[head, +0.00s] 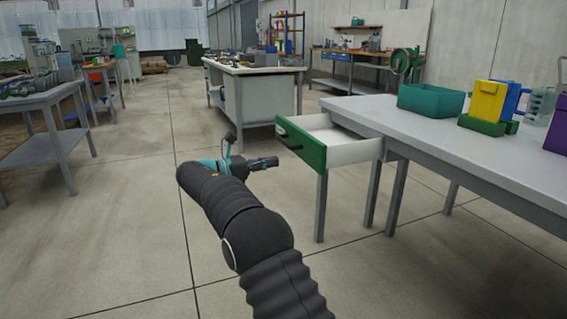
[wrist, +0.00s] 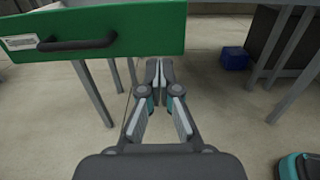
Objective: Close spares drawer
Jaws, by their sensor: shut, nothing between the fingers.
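The spares drawer (head: 301,147) sticks out of the left end of the grey table and stands open. It has a green front, a dark bar handle and a white, empty-looking inside. In the wrist view its green front (wrist: 150,27) fills the upper left, with the black handle (wrist: 78,43) and a white label. My gripper (head: 277,162) is just left of and below the drawer front in the head view. In the wrist view my gripper (wrist: 160,66) is shut and empty, below the lower right part of the drawer front. I cannot tell whether it touches the drawer.
The grey table (head: 460,140) carries a teal bin (head: 430,101), a yellow container (head: 487,101) and a purple box (head: 556,137). Table legs stand below the drawer. A blue box (wrist: 235,58) lies on the floor. The floor left of my arm is clear.

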